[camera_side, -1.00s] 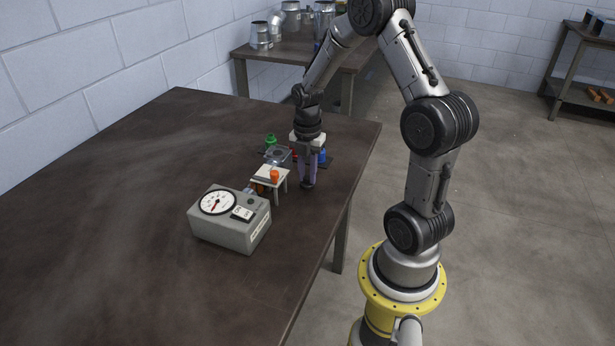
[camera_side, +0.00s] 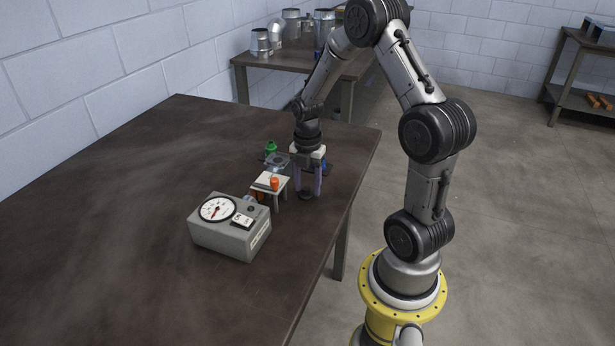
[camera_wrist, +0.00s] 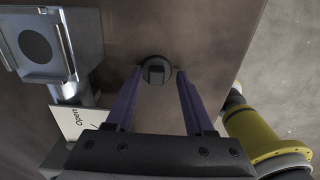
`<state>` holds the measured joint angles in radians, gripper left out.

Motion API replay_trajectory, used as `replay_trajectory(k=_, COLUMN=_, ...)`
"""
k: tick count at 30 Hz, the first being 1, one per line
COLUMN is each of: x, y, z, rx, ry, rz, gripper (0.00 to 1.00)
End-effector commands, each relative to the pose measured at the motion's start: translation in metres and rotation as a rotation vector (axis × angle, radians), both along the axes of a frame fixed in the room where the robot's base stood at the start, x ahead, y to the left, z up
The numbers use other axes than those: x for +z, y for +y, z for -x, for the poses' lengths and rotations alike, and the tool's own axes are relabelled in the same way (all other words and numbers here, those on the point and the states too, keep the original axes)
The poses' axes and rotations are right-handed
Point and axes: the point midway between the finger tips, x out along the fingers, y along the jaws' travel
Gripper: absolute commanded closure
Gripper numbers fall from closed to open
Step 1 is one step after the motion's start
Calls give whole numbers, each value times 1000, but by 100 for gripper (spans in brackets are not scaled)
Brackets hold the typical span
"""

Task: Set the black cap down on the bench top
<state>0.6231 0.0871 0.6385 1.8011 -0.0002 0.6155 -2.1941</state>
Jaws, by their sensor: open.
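The black cap (camera_side: 306,195) rests on the dark bench top (camera_side: 130,200), near the bench's right edge. In the wrist view the cap (camera_wrist: 157,70) is round with a square raised grip, and bare bench surrounds it. My gripper (camera_side: 307,190) points down over the cap, with its purple fingers spread to either side of it.
A grey gauge box (camera_side: 230,228) is nearer the camera. A green piece (camera_side: 271,148) and a grey fixture (camera_wrist: 68,45) are close by. The bench's left side is clear.

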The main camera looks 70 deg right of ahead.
Motion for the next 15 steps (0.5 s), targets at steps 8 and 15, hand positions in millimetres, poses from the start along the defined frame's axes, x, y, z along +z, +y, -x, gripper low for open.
replay_trajectory(k=8, x=41, y=-1, z=-1, rx=0, ry=-6, rz=5, gripper=46)
replay_trajectory(k=15, x=90, y=-1, z=-1, rx=0, ry=-5, rz=3, gripper=46)
